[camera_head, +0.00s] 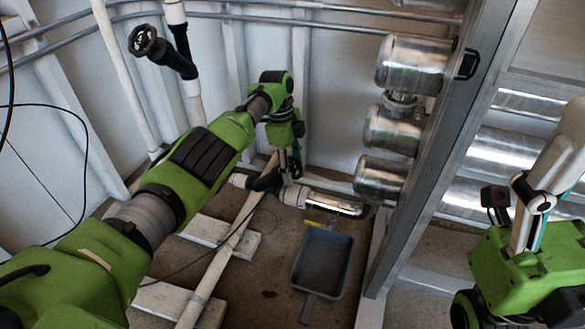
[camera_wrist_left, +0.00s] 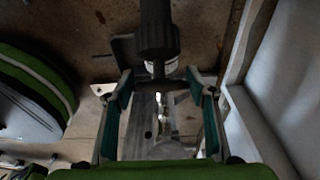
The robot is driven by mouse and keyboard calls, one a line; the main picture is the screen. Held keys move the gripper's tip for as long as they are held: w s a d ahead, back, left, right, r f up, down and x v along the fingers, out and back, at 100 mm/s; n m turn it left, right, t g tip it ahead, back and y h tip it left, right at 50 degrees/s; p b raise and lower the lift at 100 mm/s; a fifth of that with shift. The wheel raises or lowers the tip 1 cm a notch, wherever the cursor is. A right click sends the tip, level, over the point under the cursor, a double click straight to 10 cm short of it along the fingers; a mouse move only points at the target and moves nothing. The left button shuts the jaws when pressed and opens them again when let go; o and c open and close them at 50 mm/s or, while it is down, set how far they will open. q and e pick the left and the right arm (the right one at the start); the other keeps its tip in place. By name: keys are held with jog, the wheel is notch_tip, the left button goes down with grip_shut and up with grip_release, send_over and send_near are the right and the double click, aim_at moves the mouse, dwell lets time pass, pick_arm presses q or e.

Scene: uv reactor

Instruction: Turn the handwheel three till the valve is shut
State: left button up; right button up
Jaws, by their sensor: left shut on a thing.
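My left gripper (camera_head: 289,168) reaches down to a dark valve (camera_head: 266,181) on the low white pipe near the back wall. In the left wrist view its two green-padded fingers (camera_wrist_left: 163,100) stand on both sides of a dark handwheel (camera_wrist_left: 174,86), seen nearly edge-on below a dark valve stem (camera_wrist_left: 157,35). The fingers are closed on its rim. In the head view the held wheel is mostly hidden by the gripper. My right gripper (camera_head: 522,212) is at the right edge, away from the valve; its finger opening is not clear.
Another black handwheel (camera_head: 143,40) sits on a pipe at upper left. A grey tray (camera_head: 322,262) lies on the floor right of the valve. Steel cylinders (camera_head: 392,125) and a metal frame post (camera_head: 425,160) stand to the right. A white pipe (camera_head: 222,262) crosses the floor.

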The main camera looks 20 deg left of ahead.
pick_arm(q)
jog(key=shift+f, duration=0.1)
jog(key=o, duration=0.7)
jog(key=shift+o, duration=0.2)
jog(key=r, duration=0.4)
jog(key=a+r, duration=0.1)
jog(key=r, duration=0.3)
jog(key=a+r, duration=0.1)
jog(key=r, duration=0.2)
jog(key=shift+w+r, duration=0.15)
jog(key=shift+r, duration=0.25)
